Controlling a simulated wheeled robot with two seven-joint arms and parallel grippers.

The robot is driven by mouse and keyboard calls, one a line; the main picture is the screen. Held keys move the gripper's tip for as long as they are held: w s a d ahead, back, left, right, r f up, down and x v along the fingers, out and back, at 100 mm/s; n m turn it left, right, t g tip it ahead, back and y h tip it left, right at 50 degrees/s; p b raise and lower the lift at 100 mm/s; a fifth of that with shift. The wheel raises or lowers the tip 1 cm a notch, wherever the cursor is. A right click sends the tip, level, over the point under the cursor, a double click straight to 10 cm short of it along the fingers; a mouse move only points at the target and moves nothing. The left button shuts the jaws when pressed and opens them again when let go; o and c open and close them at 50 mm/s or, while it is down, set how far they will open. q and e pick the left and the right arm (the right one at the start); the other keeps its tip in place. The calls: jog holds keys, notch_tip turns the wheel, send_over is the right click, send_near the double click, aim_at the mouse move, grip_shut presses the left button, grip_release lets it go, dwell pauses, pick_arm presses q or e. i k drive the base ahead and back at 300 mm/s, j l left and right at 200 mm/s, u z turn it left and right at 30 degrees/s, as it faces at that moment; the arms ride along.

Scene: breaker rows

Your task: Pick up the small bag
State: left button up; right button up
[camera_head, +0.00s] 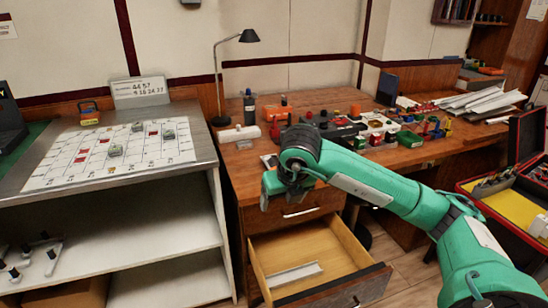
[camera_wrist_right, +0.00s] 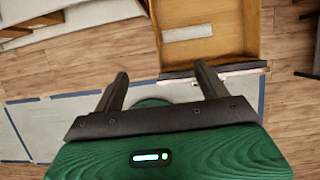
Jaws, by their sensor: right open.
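I cannot make out a small bag for certain in either view. A pale flat strip (camera_head: 294,274) lies in the open wooden drawer (camera_head: 258,271); it also shows in the right wrist view (camera_wrist_right: 188,32). I cannot tell what it is. My right gripper (camera_head: 280,190) is in front of the desk, above the drawer in the head view, and its fingers are hard to see there. In the right wrist view my right gripper (camera_wrist_right: 163,78) has its fingers wide apart with nothing between them. My left gripper is not in view.
The desk (camera_head: 246,177) holds a black lamp (camera_head: 222,80), several small parts and stacked papers (camera_head: 484,101). A metal shelf unit (camera_head: 205,156) with a marked white sheet (camera_head: 60,153) stands at left. An open red case (camera_head: 525,140) is at right. Wooden floor shows beside the drawer.

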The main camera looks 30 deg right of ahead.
aim_at(271, 161)
jog(key=i+l, duration=0.85)
